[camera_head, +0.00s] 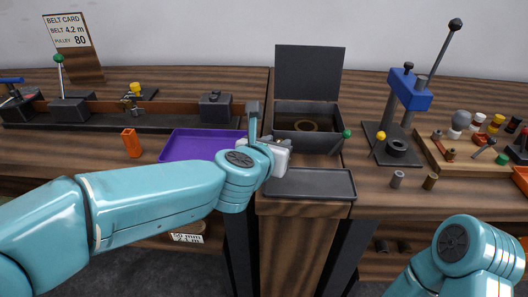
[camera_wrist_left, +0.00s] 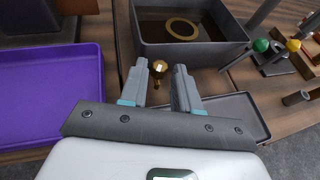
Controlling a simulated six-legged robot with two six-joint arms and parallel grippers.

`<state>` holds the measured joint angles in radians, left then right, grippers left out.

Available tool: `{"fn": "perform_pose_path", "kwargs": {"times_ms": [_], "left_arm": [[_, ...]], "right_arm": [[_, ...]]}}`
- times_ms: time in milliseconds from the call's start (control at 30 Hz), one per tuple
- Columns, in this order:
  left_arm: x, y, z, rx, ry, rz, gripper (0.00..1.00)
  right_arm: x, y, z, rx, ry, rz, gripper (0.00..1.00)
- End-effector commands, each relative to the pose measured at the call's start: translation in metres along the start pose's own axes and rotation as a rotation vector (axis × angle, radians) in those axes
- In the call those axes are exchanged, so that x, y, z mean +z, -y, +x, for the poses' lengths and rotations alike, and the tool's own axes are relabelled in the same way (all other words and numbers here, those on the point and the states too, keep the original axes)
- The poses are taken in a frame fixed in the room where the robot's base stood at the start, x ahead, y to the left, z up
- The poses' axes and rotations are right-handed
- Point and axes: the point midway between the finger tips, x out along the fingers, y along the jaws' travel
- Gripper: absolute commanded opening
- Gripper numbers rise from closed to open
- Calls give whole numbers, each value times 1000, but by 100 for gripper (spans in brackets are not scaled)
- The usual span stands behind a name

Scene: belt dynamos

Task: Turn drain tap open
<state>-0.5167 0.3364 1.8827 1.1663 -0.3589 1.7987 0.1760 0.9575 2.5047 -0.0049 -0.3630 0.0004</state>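A dark grey open-topped tank (camera_head: 300,137) with a raised lid (camera_head: 308,73) stands at the table's middle; a brass ring (camera_head: 308,125) lies in its dark liquid. In the left wrist view, a small brass tap (camera_wrist_left: 159,70) sits at the tank's near wall (camera_wrist_left: 195,52). My left gripper (camera_wrist_left: 160,84) is open, its two fingers on either side of the tap, with visible gaps. In the head view my left gripper (camera_head: 270,148) is at the tank's front left and hides the tap. My right gripper is out of view; only its arm shows at lower right.
A shallow dark tray (camera_head: 310,184) lies in front of the tank. A purple tray (camera_head: 185,146) is left. A green-knobbed lever (camera_head: 346,134) juts from the tank's right side. A blue-headed press (camera_head: 409,92) and a wooden parts board (camera_head: 462,160) stand right.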

Motion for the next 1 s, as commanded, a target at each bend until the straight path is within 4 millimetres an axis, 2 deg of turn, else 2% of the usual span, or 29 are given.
{"fn": "perform_pose_path", "kwargs": {"times_ms": [300, 500, 700, 1000], "left_arm": [[4, 0, -81, -1, 5, -1, 31], [4, 0, -127, -1, 4, -1, 31], [2, 0, -150, 0, 3, 0, 31], [0, 0, -153, 1, 0, -1, 31]], "right_arm": [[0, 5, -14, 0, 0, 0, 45], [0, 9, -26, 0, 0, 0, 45], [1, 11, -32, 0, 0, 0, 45], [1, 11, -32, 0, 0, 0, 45]]}}
